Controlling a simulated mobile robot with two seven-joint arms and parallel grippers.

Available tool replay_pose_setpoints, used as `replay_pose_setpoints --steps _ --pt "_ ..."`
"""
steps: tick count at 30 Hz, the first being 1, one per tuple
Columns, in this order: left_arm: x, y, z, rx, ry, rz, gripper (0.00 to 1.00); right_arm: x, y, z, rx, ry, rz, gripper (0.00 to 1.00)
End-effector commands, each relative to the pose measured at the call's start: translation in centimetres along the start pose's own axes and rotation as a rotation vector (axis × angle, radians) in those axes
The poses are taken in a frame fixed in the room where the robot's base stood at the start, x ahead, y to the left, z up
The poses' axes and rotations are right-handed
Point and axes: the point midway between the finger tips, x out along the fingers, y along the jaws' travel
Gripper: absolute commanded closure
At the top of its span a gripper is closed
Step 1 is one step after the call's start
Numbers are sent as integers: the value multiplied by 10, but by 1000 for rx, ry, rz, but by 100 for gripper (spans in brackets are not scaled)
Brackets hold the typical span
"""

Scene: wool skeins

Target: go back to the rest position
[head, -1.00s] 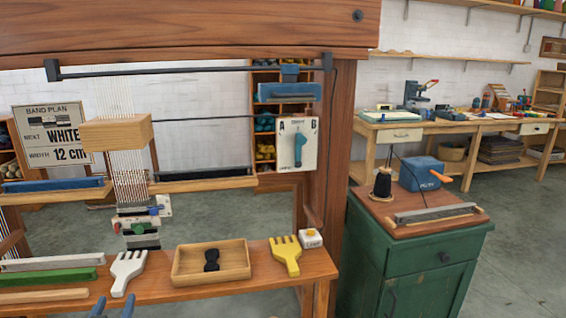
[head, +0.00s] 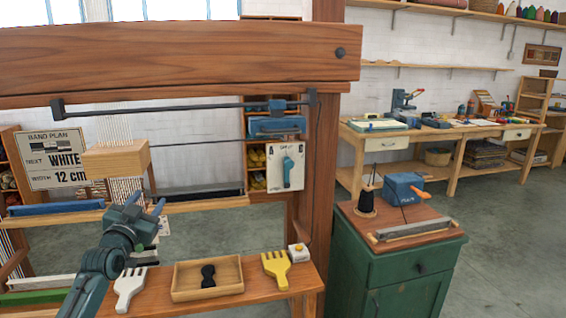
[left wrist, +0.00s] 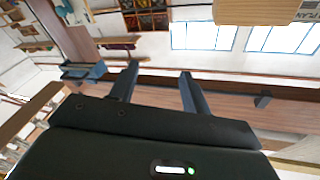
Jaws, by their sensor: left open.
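My left gripper (head: 147,198) is raised in front of the loom, at the left of the head view. Its two blue-grey fingers are apart, with nothing seen between them. They also show apart and empty in the left wrist view (left wrist: 159,72). The gripper covers part of the warp threads below the wooden block (head: 117,160). My left forearm comes up from the bottom edge, left of the white comb (head: 129,287). My right gripper is in neither view.
The loom's heavy top beam (head: 180,62) and right post (head: 322,170) frame the left arm. A shallow tray (head: 180,293) and yellow comb (head: 276,268) lie on the front shelf. A green cabinet (head: 385,265) stands right, with open floor beyond.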

Motion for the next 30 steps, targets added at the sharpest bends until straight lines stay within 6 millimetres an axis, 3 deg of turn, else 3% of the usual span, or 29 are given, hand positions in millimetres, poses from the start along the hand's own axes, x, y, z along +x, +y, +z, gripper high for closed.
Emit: replay_pose_setpoints --steps 1,9,17,20,23,27,30 --pt "-4 7 19 -4 -50 7 53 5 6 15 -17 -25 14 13" --pt "-10 -8 55 -8 -244 -71 53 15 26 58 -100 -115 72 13" --pt "-80 75 119 -30 -333 51 53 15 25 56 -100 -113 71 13" --pt "-119 112 143 -49 -374 108 53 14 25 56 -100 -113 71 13" --pt "-171 152 166 -78 -426 173 53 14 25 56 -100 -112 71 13" --pt "-260 208 185 -144 -509 265 53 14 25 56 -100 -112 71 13" --pt "-323 239 187 -199 -569 317 53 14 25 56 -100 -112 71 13"
